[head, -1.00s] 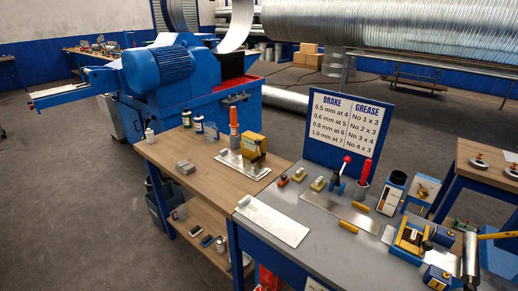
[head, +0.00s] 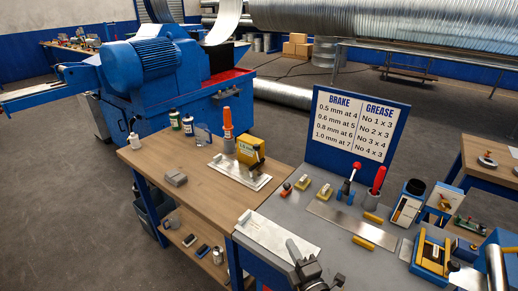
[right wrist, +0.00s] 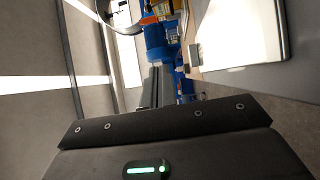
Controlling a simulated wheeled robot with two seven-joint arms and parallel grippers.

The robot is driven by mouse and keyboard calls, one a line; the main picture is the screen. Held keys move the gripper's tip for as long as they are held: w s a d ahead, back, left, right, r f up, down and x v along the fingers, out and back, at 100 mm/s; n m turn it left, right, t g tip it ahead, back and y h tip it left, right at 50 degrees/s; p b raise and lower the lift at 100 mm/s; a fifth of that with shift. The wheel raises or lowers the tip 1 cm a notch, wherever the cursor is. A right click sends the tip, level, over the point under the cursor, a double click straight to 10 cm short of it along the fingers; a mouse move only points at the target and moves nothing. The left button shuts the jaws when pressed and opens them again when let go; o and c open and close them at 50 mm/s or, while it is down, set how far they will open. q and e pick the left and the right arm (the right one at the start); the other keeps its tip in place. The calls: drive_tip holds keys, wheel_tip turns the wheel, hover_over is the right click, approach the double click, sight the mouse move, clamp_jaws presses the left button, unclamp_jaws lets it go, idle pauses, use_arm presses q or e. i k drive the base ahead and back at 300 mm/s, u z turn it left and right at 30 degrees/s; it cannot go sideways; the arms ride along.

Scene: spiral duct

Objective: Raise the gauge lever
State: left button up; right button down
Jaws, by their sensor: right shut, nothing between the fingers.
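No part is labelled as a gauge, so I cannot tell for certain which lever is meant. A yellow block with a dark lever-like part (head: 252,151) stands on a metal plate (head: 236,174) on the wooden bench. A red-knobbed lever (head: 352,174) on a small blue base stands upright on the grey bench. My right gripper (head: 296,250) is shut and empty at the bottom of the head view, in front of the pale sheet's right end.
A blue sign (head: 352,126) stands behind the grey bench. A pale sheet (head: 275,233) lies at the bench joint. The wooden bench front is mostly clear.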

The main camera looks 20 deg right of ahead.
sight(257, 147)
drive_tip(key=i, duration=0.9)
drive_tip(key=u, duration=0.05)
